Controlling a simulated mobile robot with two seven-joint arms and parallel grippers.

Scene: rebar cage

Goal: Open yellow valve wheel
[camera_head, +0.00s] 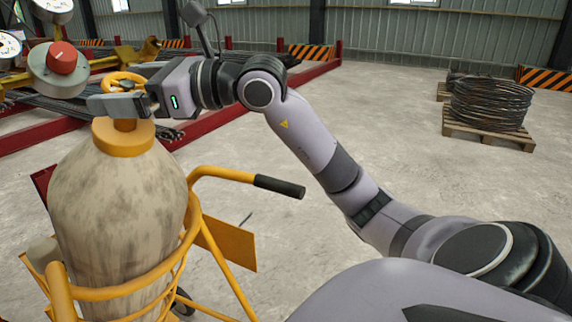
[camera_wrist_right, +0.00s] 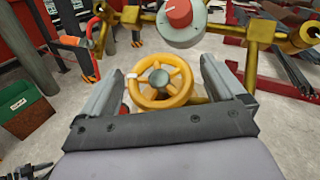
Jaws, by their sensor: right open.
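The yellow valve wheel (camera_wrist_right: 160,78) is a round spoked handwheel, centred between my right gripper's two fingers in the right wrist view. In the head view part of its rim (camera_head: 122,75) shows just behind the fingers, above the gas cylinder (camera_head: 112,195). My right gripper (camera_head: 118,104) is open, level above the cylinder's yellow collar (camera_head: 123,138). In the wrist view a gap shows between the wheel rim and each finger, though contact is hard to judge. The near finger hides part of the wheel in the head view. My left gripper is not in view.
A regulator with a red knob (camera_head: 62,57) and gauges (camera_head: 54,5) stands left of the gripper. A yellow cylinder cart with a black-gripped handle (camera_head: 279,187) surrounds the cylinder. A pallet of coiled wire (camera_head: 490,104) is far right. The floor between is open.

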